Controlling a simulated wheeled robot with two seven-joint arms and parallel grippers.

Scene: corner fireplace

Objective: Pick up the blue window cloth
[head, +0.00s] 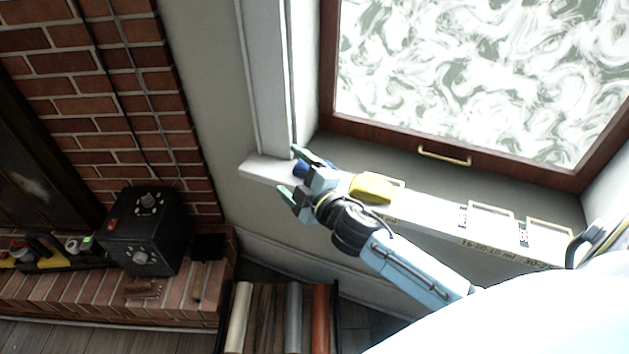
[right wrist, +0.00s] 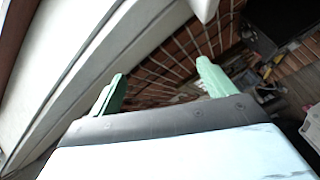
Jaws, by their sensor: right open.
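A small dark blue bundle, which looks like the blue window cloth (head: 300,169), lies on the white window sill near its left end. My right gripper (head: 292,173) is at that end of the sill, its green-tipped fingers spread apart. The blue bundle shows beside the upper finger, partly hidden by the gripper; I cannot tell whether they touch. In the right wrist view the open fingers (right wrist: 160,88) have nothing visible between them but the background, and no blue cloth shows. My left gripper is not in view.
A yellow sponge-like block (head: 372,188) sits on the sill (head: 420,209) right of my gripper, with several pale framed items further right. The window frame (head: 400,138) rises behind. A black box with dials (head: 146,231) stands on the brick hearth at left.

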